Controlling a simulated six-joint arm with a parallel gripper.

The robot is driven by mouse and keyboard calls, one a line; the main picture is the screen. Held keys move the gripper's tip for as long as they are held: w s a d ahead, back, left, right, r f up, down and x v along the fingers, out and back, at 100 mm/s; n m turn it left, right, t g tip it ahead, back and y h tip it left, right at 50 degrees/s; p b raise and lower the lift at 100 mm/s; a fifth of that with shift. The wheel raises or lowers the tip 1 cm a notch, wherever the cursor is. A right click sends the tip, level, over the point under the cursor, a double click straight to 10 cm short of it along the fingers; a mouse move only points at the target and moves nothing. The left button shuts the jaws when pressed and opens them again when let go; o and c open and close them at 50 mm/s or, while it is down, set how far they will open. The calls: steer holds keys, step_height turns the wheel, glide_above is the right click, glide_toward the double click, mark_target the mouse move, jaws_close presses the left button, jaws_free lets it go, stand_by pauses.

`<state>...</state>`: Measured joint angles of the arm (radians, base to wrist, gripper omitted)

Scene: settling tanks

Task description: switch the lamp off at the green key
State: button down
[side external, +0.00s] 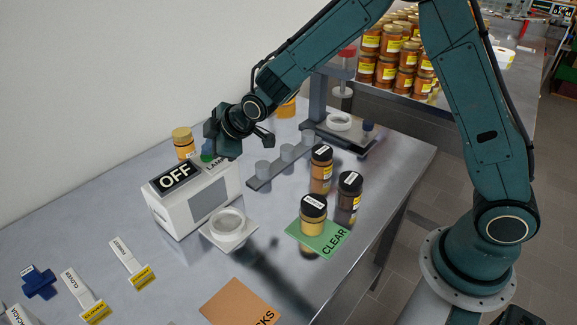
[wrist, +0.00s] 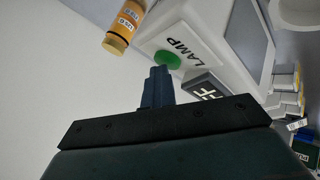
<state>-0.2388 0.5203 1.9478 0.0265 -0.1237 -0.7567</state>
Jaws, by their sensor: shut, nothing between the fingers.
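The lamp box (side external: 185,210) is a white case at the left of the bench. Its top bears a LAMP label and a black sign (side external: 175,176) reading OFF. The green key (side external: 207,157) is on top at the back, partly hidden by my gripper; in the wrist view the round green key (wrist: 168,59) is clear, next to the word LAMP. My gripper (wrist: 160,72) is shut and empty, its fingertips right at the edge of the green key. I cannot tell whether they touch it. In the side view my gripper (side external: 212,150) is over the box's far end.
Dark-lidded jars stand to the right, one on a green CLEAR mat (side external: 318,241). A rack (side external: 280,160) with cups lies right of my gripper.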

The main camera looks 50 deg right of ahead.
steer(key=shift+s, duration=0.1)
steer(key=shift+r, duration=3.1)
steer(key=s+d+r+m+g+h, duration=0.1)
steer(key=s+d+r+m, duration=0.3)
steer(key=s, duration=0.4)
steer(key=s+d+r+m, duration=0.2)
steer(key=s+d+r, duration=0.3)
steer(key=s, duration=0.4)
steer(key=s+d+m+g, duration=0.1)
steer(key=s+d+m, duration=0.1)
steer(key=s, duration=0.8)
steer(key=s+d+m+g+h, duration=0.1)
steer(key=s+m, duration=0.2)
steer(key=s, duration=0.7)
steer(key=shift+s+d+f, duration=0.25)
steer(key=shift+d, duration=0.15)
